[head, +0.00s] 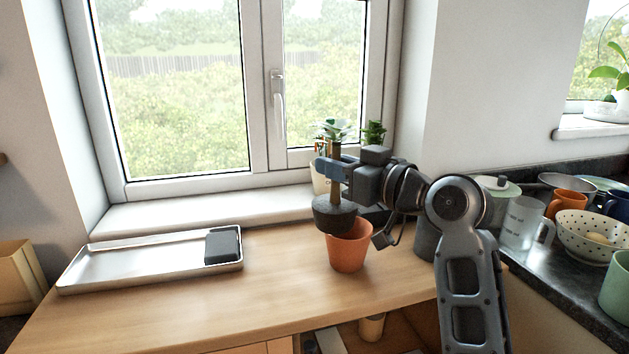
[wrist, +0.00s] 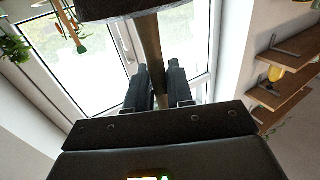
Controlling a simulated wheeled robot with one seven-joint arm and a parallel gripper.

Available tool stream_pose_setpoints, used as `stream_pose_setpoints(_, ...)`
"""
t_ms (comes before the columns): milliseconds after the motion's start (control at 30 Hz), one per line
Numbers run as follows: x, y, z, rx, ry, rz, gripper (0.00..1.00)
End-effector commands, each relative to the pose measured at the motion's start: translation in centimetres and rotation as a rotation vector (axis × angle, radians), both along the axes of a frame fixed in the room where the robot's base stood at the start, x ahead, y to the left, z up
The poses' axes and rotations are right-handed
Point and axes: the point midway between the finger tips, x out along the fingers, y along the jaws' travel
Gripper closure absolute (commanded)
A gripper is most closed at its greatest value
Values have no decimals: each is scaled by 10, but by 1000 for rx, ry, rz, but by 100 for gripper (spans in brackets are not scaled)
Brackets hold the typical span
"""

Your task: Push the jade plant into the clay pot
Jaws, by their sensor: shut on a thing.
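The jade plant (head: 334,214) has a dark round root ball, a brown stem and pale green leaves at the top. My gripper (head: 337,170) is shut on its stem and holds it upright. In the wrist view the stem (wrist: 151,48) runs between my two fingers (wrist: 160,88), and the dark root ball (wrist: 118,8) fills the top edge. The orange clay pot (head: 348,250) stands on the wooden counter. The root ball is at the pot's rim, overlapping its upper left part. I cannot tell whether its bottom is inside the pot.
A metal tray (head: 140,262) with a dark block (head: 223,245) lies on the counter's left. Behind the plant, a potted plant (head: 374,132) stands by the window. A dark grey cup stands close right of the pot. Mugs and a dotted bowl (head: 588,230) crowd the right. Counter between tray and pot is clear.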

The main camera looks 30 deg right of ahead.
Motion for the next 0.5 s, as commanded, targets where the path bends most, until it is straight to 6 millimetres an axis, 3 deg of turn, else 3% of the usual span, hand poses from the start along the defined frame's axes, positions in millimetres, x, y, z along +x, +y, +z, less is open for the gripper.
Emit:
stream_pose_setpoints(33,6,-14,15,0,-2,-4,100)
stream_pose_setpoints(200,20,-45,32,3,-5,0,100)
stream_pose_setpoints(500,24,-56,35,3,-8,5,100)
